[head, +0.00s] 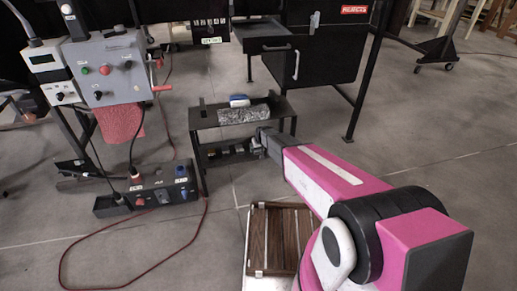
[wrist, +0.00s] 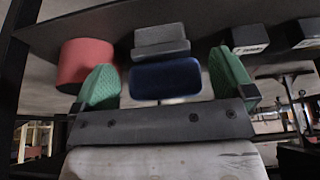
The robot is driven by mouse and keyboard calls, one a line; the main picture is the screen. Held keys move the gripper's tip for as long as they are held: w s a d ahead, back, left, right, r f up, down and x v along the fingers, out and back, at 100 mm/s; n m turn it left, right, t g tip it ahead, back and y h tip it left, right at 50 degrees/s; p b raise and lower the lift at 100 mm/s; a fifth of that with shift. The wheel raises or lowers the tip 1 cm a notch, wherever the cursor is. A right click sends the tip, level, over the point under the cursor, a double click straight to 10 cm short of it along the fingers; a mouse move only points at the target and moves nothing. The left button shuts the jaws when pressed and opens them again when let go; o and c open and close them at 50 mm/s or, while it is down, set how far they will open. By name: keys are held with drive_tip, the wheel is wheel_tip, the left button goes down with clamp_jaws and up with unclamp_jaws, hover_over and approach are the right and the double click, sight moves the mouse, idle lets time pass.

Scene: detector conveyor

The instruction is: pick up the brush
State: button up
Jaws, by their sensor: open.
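A small blue-and-white thing (head: 239,100), which looks like the brush, lies on top of the black shelf stand (head: 203,122) in the head view. My gripper (head: 262,143) is by the stand's right side, below its top; its fingers are too small to read there. In the wrist view my gripper (wrist: 162,66) is open, with its green fingers apart. A dark blue block (wrist: 167,79) with a pale lower edge shows between them, and I cannot tell whether it is the brush. No contact with either finger is clear.
The wrist view shows a red cylinder (wrist: 86,65), a grey block (wrist: 160,41) and black labelled boxes (wrist: 249,39) close by. A wooden crate (head: 279,207) stands on the floor below my arm. A black control box (head: 160,190) and red cable lie at left.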

drive_tip(key=w, duration=0.2)
drive_tip(key=w+a, duration=0.1)
drive_tip(key=shift+w+f, duration=0.3)
drive_tip(key=shift+w, duration=0.05)
drive_tip(key=shift+f, duration=0.25)
drive_tip(key=c, duration=0.7)
drive_tip(key=shift+r, duration=0.1)
drive_tip(key=shift+r, duration=0.15)
drive_tip(key=shift+s, duration=0.3)
drive_tip(key=s+d, duration=0.1)
drive_tip(key=s, duration=0.4)
drive_tip(key=s+d, duration=0.2)
drive_tip(key=s, duration=0.4)
drive_tip(key=s+d, duration=0.2)
drive_tip(key=s, duration=0.3)
drive_tip(key=shift+s, duration=0.4)
